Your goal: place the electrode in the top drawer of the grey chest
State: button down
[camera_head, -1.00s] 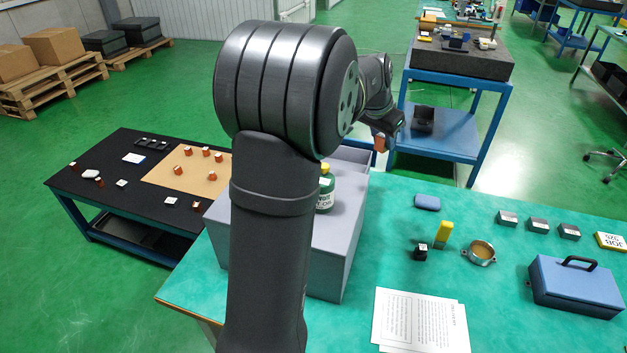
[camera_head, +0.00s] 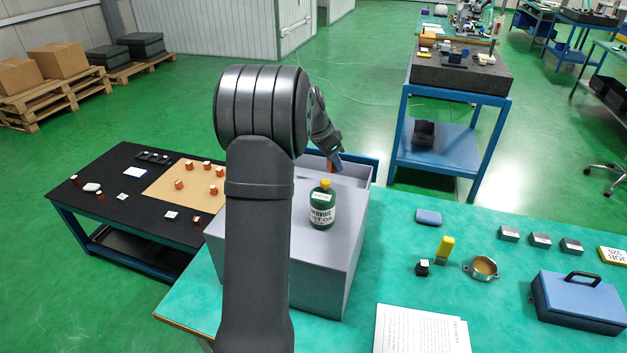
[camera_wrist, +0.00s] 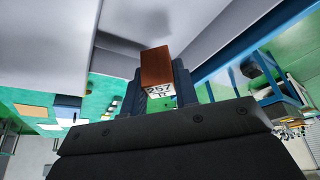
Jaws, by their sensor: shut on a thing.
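The electrode (camera_wrist: 157,68) is a copper-brown block with a white end marked 257. My gripper (camera_wrist: 160,90) is shut on it, with dark fingers on both sides. In the head view my gripper (camera_head: 335,162) points down at the far side of the grey chest (camera_head: 338,245), and only a small orange piece of the electrode (camera_head: 332,168) shows. The top drawer (camera_head: 354,172) stands open on that far side. The electrode appears over or just within the drawer's opening; its exact height and the drawer floor are hard to tell.
A green bottle (camera_head: 322,207) with a yellow cap stands on the chest top, near my arm. The black table (camera_head: 120,205) at left holds several copper blocks. A blue case (camera_head: 578,290), papers (camera_head: 420,330) and small parts lie on the green bench (camera_head: 490,220).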

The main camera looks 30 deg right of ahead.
jog(key=w+a+f, duration=0.1)
jog(key=w, duration=0.1)
jog(key=w+a+f, duration=0.1)
jog(key=w, duration=0.1)
jog(key=w+a+f, duration=0.1)
jog(key=w+f, duration=0.1)
jog(key=shift+w+a+f, duration=0.1)
jog(key=shift+w, duration=0.1)
jog(key=shift+f, duration=2)
jog(key=shift+f, duration=0.2)
jog(key=c, duration=1.1)
grip_release()
jog(key=shift+r, duration=0.1)
jog(key=v, duration=1.2)
jog(key=shift+r, duration=0.1)
